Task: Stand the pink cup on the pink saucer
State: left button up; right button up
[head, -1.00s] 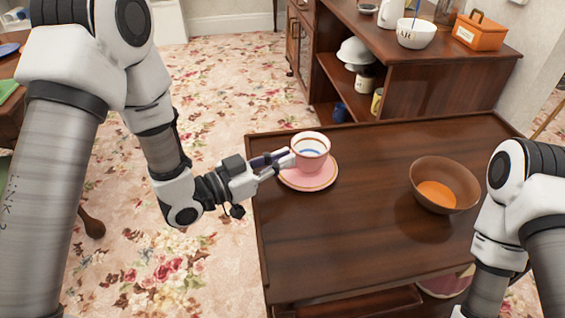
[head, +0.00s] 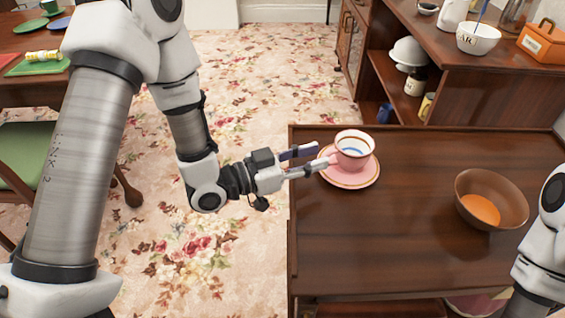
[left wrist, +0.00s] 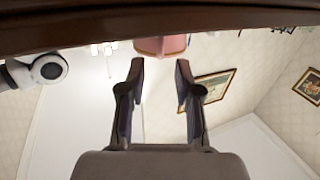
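The pink cup (head: 354,154), white inside with a blue band, stands upright on the pink saucer (head: 349,180) on the dark wooden table. My left gripper (head: 322,155) is level at the cup's left side, its fingers apart and empty. Its fingertips are close to the cup; I cannot tell in the head view whether one touches it. In the left wrist view the open fingers (left wrist: 160,75) show with the cup (left wrist: 162,46) beyond their tips. My right gripper is out of view; only part of its arm shows at the right edge.
A brown bowl (head: 490,200) with orange inside stands on the table (head: 400,255) to the right. A cabinet (head: 450,80) with a white bowl (head: 478,38) and an orange box (head: 546,42) is behind. A green chair (head: 30,150) is at left. The table's front middle is clear.

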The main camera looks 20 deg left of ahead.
pick_arm(q)
jog(key=p+v, duration=0.3)
jog(key=v, duration=0.6)
jog(key=s+a+f+n+g+y, duration=0.1)
jog(key=s+f+n+g+y, duration=0.25)
jog(key=f, duration=0.65)
jog(key=s+f+n+g+y, duration=0.2)
jog(key=s+f+g+y, duration=0.15)
jog(key=f, duration=0.75)
jog(key=s+a+f+n+g+y, duration=0.2)
jog(key=s+f+g+y, duration=0.1)
jog(key=s+f, duration=0.1)
jog(key=s+a+f+n+g+y, duration=0.2)
jog(key=s+f, duration=0.2)
jog(key=s, duration=0.3)
jog(key=shift+a+f+g+y, duration=0.35)
jog(key=shift+g+y, duration=0.05)
jog(key=shift+s+d, duration=0.1)
